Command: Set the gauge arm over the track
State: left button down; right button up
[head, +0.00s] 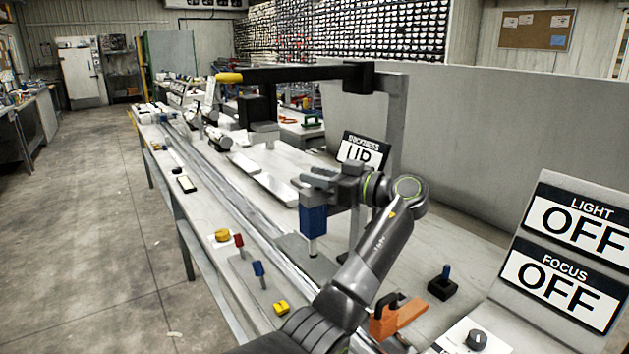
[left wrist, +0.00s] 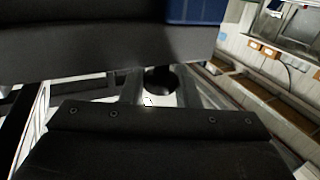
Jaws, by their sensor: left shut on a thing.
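My left gripper (head: 318,182) is shut on the gauge arm, beside the top of its blue gauge head (head: 313,218). The blue head is upright, with a silver stem under it above a dark grey plate (head: 292,243) by the track. Whether the stem touches the plate is unclear. A grey post (head: 357,226) stands behind the gripper. The track (head: 238,190) runs along the bench as pale metal rails. In the left wrist view, my dark jaws fill most of the picture, with a blue block (left wrist: 195,10) at the top. My right gripper is out of view.
A black beam (head: 300,73) with a yellow end spans the bench behind. A sign (head: 360,150) reads UP. An orange clamp (head: 397,318) and a black base with a blue knob (head: 443,283) stand right of my arm.

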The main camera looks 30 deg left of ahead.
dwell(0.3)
pick_arm(q)
jog(key=c, duration=1.5)
grip_release()
jog(key=shift+o, duration=0.2)
jog(key=shift+d, duration=0.1)
